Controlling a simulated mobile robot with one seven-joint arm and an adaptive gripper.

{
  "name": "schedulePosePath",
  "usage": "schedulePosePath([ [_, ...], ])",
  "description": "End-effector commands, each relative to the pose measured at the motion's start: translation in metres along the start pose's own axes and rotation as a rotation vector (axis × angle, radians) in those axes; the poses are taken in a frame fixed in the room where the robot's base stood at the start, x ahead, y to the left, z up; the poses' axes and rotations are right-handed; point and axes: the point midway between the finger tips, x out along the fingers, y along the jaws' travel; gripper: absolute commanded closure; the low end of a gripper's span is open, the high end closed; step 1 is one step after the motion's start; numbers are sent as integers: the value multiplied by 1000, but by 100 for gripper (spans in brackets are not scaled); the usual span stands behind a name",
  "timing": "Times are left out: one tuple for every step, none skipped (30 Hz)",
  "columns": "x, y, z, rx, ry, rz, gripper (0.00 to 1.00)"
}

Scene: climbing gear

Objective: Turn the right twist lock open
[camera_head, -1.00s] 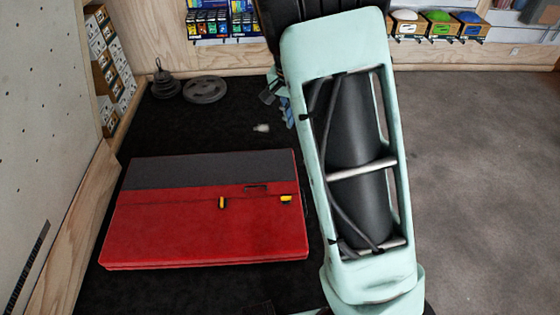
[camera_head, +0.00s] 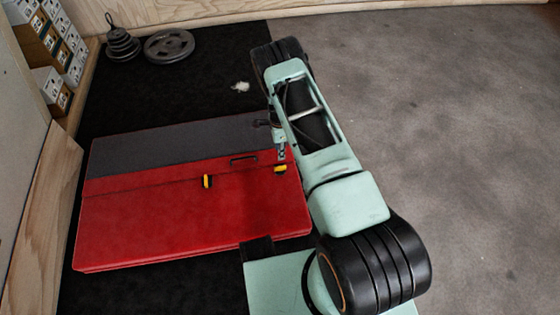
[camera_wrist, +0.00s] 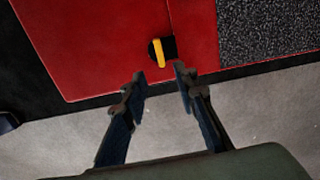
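A large red case or mat (camera_head: 150,222) with a dark grey strip lies flat on the black floor. Two twist locks sit at its seam: the left one (camera_head: 207,181) and the right one (camera_head: 280,169), each with a yellow bar on a black base. The right twist lock also shows in the wrist view (camera_wrist: 160,49), near the case's edge. My gripper (camera_head: 281,153) is close to the right lock in the head view. In the wrist view my gripper (camera_wrist: 161,76) is open and empty, its fingertips short of the lock, which lies between and beyond them.
A dark handle (camera_head: 243,160) lies at the seam between the locks. Weight plates (camera_head: 169,45) and stacked weights (camera_head: 122,44) stand at the back left. A small white object (camera_head: 240,87) lies on the black floor. Grey floor at right is clear.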

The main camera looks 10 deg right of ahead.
Motion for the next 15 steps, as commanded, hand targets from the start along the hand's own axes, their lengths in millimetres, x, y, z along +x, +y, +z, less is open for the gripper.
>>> schedulePosePath([
  [10,2,0,16,-4,2,73],
  [13,3,0,22,-5,2,73],
  [16,4,0,27,-7,2,73],
  [18,4,0,30,-7,2,73],
  [21,4,1,31,-7,2,73],
  [26,4,1,31,-7,3,73],
  [30,5,1,30,-7,4,73],
  [34,5,1,30,-7,4,73],
  [41,5,1,29,-7,4,73],
  [47,5,1,29,-7,4,73],
  [54,5,1,29,-7,5,73],
  [62,5,1,29,-7,4,73],
  [68,5,1,29,-7,4,73],
  [74,5,1,29,-7,4,73],
  [81,5,1,29,-7,3,73],
])
